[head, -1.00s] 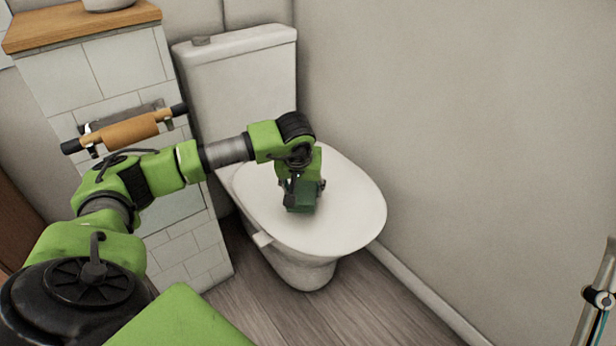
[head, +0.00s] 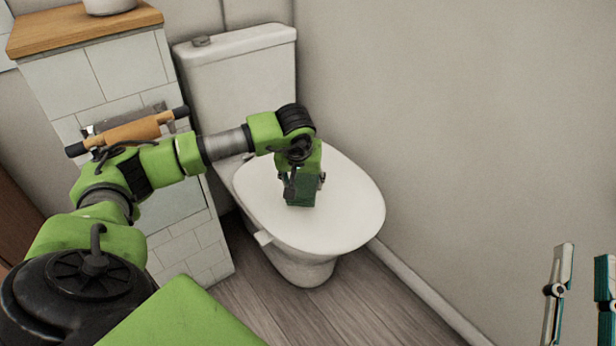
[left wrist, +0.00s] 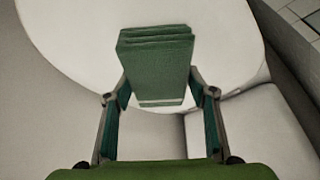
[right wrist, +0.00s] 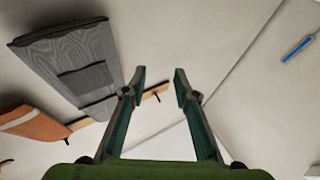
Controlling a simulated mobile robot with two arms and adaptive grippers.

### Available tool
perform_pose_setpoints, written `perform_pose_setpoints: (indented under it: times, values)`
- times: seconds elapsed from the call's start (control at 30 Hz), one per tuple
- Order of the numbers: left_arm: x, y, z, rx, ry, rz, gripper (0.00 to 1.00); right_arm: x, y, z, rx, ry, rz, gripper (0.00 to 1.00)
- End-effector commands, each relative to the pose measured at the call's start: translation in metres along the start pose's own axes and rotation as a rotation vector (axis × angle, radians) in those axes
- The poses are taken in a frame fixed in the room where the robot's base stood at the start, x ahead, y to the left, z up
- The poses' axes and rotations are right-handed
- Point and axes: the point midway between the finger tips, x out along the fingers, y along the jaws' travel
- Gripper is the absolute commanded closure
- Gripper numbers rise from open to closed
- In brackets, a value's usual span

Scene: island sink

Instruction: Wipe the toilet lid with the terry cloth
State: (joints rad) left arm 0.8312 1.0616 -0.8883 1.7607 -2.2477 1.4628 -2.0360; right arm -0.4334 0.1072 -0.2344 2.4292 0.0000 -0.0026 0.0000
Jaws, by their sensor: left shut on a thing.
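The green terry cloth (head: 301,194) is a folded block over the middle of the white toilet lid (head: 345,215). My left gripper (head: 303,180) points down and is shut on the cloth. In the left wrist view the layered cloth (left wrist: 157,65) sits between both fingers (left wrist: 160,97), with the lid (left wrist: 85,40) behind it. The cloth's lower end appears at the lid's surface, but I cannot tell how firmly it touches. The lid is closed. My right gripper (head: 582,262) is at the lower right, its fingers apart; the right wrist view (right wrist: 158,85) shows it empty.
The cistern (head: 240,85) stands behind the lid. A tiled half wall (head: 125,75) with a wooden top (head: 75,35) and a roll holder (head: 130,131) is at left. A bare wall (head: 450,130) bounds the right. A grey towel (right wrist: 75,65) hangs in the right wrist view.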

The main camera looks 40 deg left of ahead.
Motion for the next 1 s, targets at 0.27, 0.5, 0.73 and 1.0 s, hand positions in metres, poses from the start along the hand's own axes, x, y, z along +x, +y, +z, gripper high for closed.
perform_pose_setpoints:
  times: [0.27,0.5,0.73,1.0]
  values:
    - [-0.007,-0.001,-0.003,-0.002,0.001,-0.001,0.66,-0.002,0.003,0.024,-0.004,-0.119,0.006,0.72]
    - [-0.012,-0.002,-0.005,-0.004,0.001,-0.002,0.66,-0.007,0.006,0.045,-0.007,-0.221,0.011,0.72]
    - [-0.017,-0.003,-0.007,-0.006,0.001,-0.003,0.66,-0.014,0.008,0.064,-0.01,-0.319,0.017,0.72]
    - [-0.023,-0.004,-0.009,-0.008,0.001,-0.003,0.66,-0.025,0.012,0.086,-0.012,-0.429,0.023,0.72]
